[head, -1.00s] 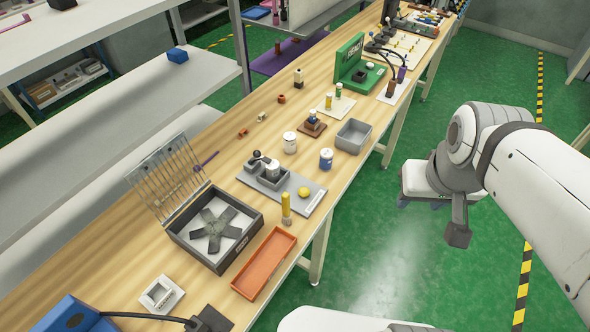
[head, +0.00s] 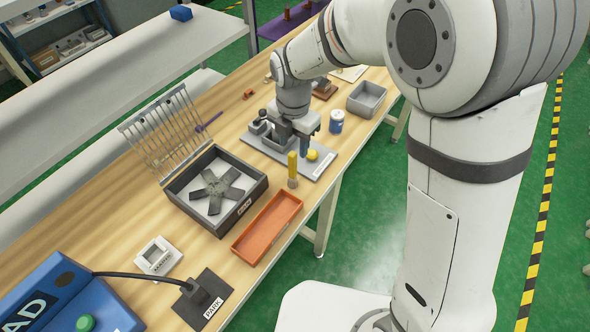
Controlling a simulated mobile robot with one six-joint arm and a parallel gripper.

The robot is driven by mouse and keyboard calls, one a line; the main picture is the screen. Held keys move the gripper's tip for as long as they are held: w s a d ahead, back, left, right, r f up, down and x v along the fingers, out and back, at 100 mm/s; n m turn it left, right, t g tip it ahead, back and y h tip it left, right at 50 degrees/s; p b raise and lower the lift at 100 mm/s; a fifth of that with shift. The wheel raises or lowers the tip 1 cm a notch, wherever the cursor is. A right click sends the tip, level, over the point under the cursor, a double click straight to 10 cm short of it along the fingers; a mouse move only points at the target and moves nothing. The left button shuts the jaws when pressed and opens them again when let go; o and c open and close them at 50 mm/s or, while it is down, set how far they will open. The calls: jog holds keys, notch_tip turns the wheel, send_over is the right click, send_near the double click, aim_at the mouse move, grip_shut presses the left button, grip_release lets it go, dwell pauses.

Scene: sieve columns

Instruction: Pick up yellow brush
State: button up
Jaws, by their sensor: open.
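The yellow brush (head: 292,167) stands upright on the wooden bench in the head view, near the far end of an orange tray. Its yellow handle is on top and its paler end is at the bench. My gripper (head: 296,139) points down over the grey board, just behind the brush in the picture. Its jaws are open, and one dark finger shows close beside the brush's top. Whether a finger touches the brush cannot be told.
The orange tray (head: 262,232) and a dark box with a fan and raised grille (head: 240,214) stand nearby. A yellow knob (head: 312,155) sits on the grey board (head: 322,168). A blue-labelled jar (head: 337,122) and grey bin (head: 378,90) stand beyond.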

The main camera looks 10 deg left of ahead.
aim_at(292, 161)
jog(key=f, duration=0.4)
jog(key=f+p, duration=0.1)
jog(key=f, duration=0.3)
jog(key=shift+w+a, duration=0.2)
jog(key=shift+c, duration=0.2)
grip_shut()
